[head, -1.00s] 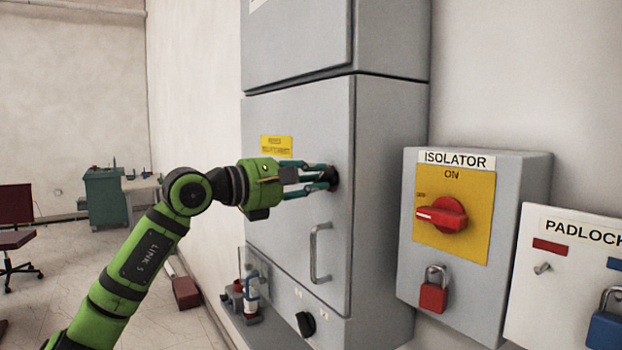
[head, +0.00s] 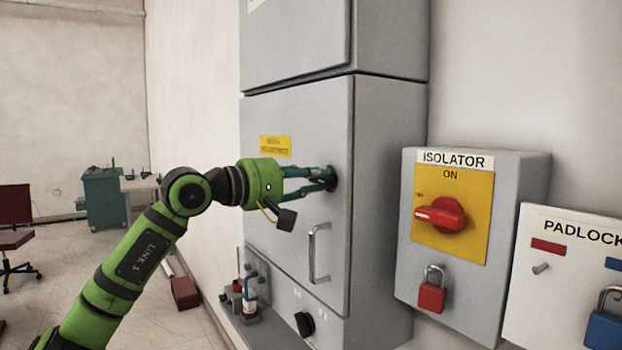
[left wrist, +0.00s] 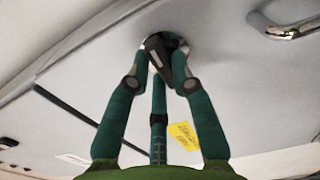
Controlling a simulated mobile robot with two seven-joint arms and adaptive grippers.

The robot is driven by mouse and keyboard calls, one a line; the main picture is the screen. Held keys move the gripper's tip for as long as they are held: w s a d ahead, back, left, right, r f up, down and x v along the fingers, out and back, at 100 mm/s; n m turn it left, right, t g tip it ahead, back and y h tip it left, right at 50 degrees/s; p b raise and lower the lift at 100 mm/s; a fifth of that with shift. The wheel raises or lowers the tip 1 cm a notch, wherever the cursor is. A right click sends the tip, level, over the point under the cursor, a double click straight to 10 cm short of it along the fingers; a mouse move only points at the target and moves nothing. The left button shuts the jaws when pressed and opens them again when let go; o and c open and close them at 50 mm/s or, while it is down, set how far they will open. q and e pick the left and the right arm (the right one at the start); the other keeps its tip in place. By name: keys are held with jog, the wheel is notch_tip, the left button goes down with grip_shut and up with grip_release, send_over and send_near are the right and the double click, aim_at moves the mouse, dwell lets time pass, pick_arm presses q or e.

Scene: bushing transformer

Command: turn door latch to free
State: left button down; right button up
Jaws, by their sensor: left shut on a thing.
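The fingers hide part of the latch in the head view. My right gripper is not in view.
A metal door handle (head: 319,252) is below the latch, with a black knob (head: 304,323) lower down. To the right are the isolator box (head: 505,220) with its red switch (head: 441,215) and red padlock (head: 431,297), and the padlock board (head: 560,290).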

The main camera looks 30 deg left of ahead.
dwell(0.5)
pick_arm(q)
jog(key=c, duration=1.1)
grip_release()
jog(key=shift+o, duration=0.2)
jog(key=v, duration=1.2)
